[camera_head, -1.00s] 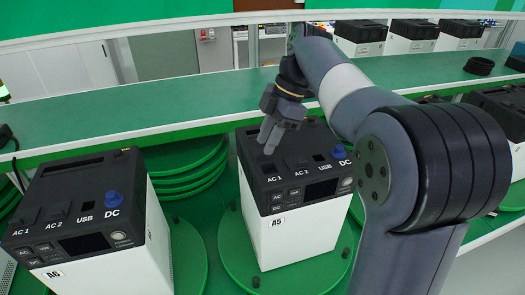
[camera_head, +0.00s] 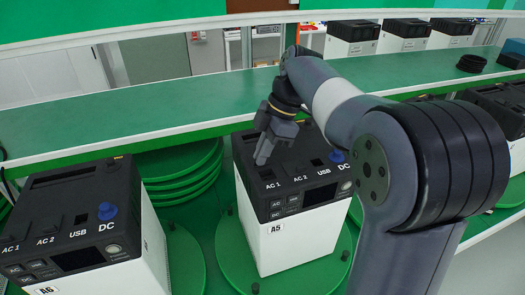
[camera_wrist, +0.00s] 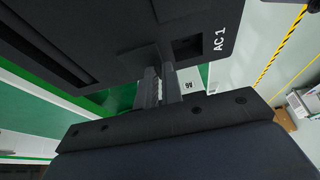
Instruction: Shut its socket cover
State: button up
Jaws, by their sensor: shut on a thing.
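The power station labelled A5 (camera_head: 277,243) has a black top and white body and stands on a green turntable disc (camera_head: 232,262). Its top carries AC 1, AC 2, USB and DC sockets. My gripper (camera_head: 261,161) points down over the AC 1 area, its fingers close together. In the wrist view the fingertips (camera_wrist: 161,72) meet a dark flap (camera_wrist: 140,57) beside the square AC 1 socket opening (camera_wrist: 187,45). The flap looks like the AC 1 socket cover, shut between the fingers; the fingers partly hide it and its exact angle cannot be told.
A long green shelf (camera_head: 150,110) runs behind. More stations (camera_head: 405,35) stand at the back right.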

grip_shut()
jog(key=shift+s+d+b, duration=0.25)
jog(key=shift+s+b, duration=0.2)
jog(key=shift+s, duration=0.45)
jog(key=shift+s+d+b, duration=0.3)
jog(key=shift+s+b, duration=0.1)
jog(key=shift+s, duration=0.55)
jog(key=shift+s+d+b, duration=0.25)
jog(key=shift+s+b, duration=0.2)
jog(key=shift+s, duration=0.45)
jog(key=o, duration=0.5)
grip_release()
jog(key=shift+s, duration=0.1)
jog(key=shift+o, duration=0.6)
jog(key=shift+r, duration=0.1)
jog(key=shift+d+r, duration=0.15)
jog(key=shift+r, duration=0.15)
jog(key=v, duration=1)
